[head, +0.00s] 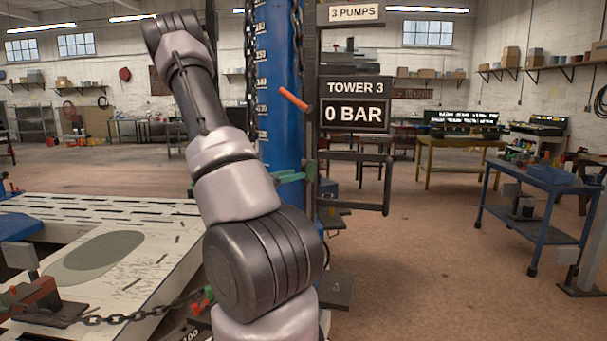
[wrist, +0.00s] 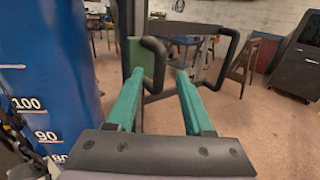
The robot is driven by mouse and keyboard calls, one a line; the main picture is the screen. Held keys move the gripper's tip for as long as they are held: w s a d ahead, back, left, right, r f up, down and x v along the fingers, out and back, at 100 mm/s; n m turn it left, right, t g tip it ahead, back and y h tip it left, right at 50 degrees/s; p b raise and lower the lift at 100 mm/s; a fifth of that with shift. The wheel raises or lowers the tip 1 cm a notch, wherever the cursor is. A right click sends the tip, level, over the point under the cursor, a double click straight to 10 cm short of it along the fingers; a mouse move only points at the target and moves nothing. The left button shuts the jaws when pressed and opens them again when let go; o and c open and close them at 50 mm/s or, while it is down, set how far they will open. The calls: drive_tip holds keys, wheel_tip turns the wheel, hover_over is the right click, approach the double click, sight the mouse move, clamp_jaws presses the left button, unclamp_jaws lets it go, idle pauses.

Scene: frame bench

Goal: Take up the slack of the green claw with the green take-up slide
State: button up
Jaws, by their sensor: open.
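My gripper (wrist: 160,74) is open, with two teal fingers apart and nothing held between them. In the head view my arm hides most of it; green finger-like parts (head: 295,176) show at the blue column. A black bent handle (wrist: 154,65) shows between and beyond the fingertips in the wrist view; I cannot tell whether they touch it. A green block (wrist: 136,54) shows behind the left fingertip, partly hidden; I cannot tell whether it is the green take-up slide. I cannot make out the green claw for certain.
The blue column (head: 281,110) with a scale stands close left of the gripper (wrist: 45,70). A sign (head: 354,114) reads TOWER 3, 0 BAR. A chain (head: 130,316) crosses the pale bench (head: 175,235) from a red clamp (head: 38,292). Open floor lies right, before a blue cart (head: 535,175).

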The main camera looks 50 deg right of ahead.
sight(303, 182)
drive_tip(key=d, duration=0.5)
drive_tip(key=shift+s, duration=0.35)
clamp_jaws()
idle(1.1)
